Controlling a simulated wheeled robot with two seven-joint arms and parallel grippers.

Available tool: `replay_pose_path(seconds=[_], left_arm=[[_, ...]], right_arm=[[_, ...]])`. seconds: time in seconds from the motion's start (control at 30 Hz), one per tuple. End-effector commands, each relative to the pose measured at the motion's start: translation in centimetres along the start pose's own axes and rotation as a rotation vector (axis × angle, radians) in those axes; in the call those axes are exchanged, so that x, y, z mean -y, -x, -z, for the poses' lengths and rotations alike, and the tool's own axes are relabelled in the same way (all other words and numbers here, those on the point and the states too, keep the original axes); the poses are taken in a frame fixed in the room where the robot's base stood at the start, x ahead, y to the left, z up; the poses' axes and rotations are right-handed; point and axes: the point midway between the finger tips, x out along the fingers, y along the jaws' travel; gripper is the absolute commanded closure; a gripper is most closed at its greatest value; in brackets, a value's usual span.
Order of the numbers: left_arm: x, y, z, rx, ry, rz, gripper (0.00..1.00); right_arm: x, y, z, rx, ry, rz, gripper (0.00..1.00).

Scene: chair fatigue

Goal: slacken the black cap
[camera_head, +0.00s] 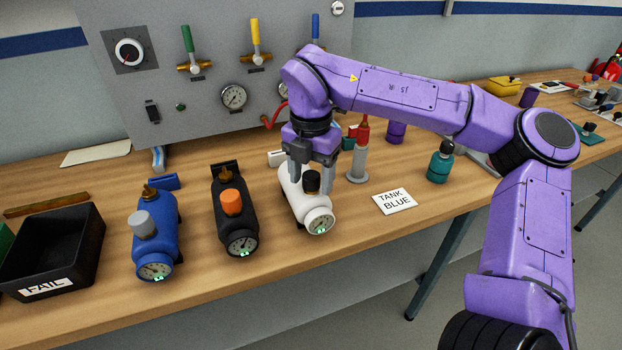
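The black cap (312,182) sits on top of a white tank (292,192) that has a round gauge at its front end. The tank lies on the wooden bench, nearest of the three tanks to the picture's middle. My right gripper (312,181) points down over the white tank, its two fingers apart on either side of the cap. I cannot tell whether either finger touches the cap. Part of the tank is hidden behind the fingers. My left gripper is not in view.
A black tank with an orange cap (232,201) and a blue tank with a grey cap (143,224) lie to the left. A black FAIL bin (85,245) stands at far left. A TANK BLUE card (394,201) and a teal bottle (440,165) are to the right. A valve panel (215,55) stands behind.

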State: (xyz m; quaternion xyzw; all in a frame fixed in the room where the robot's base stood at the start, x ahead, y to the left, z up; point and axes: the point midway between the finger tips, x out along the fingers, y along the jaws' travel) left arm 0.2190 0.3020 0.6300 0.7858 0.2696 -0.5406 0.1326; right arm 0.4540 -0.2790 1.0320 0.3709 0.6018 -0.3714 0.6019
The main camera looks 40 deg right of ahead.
Motion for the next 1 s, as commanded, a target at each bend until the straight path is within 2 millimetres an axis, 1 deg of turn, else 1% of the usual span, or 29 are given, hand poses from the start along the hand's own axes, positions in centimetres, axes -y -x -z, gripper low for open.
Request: replay_pose_path(seconds=[0.2,0.27,0.5,0.7,1.0], left_arm=[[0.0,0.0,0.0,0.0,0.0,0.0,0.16],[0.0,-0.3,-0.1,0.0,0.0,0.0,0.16],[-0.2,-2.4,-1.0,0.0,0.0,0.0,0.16],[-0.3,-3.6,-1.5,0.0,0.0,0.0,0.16],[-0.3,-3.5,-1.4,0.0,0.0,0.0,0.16]], right_arm=[[0.0,0.0,0.0,0.0,-0.002,0.0,0.38],[0.0,-0.1,0.0,0.001,-0.016,-0.001,0.38],[0.0,-0.5,0.0,0.001,-0.195,-0.002,0.38],[0.0,-0.3,0.0,0.001,-0.328,-0.001,0.38],[0.0,0.1,0.0,0.0,-0.354,0.0,0.38]])
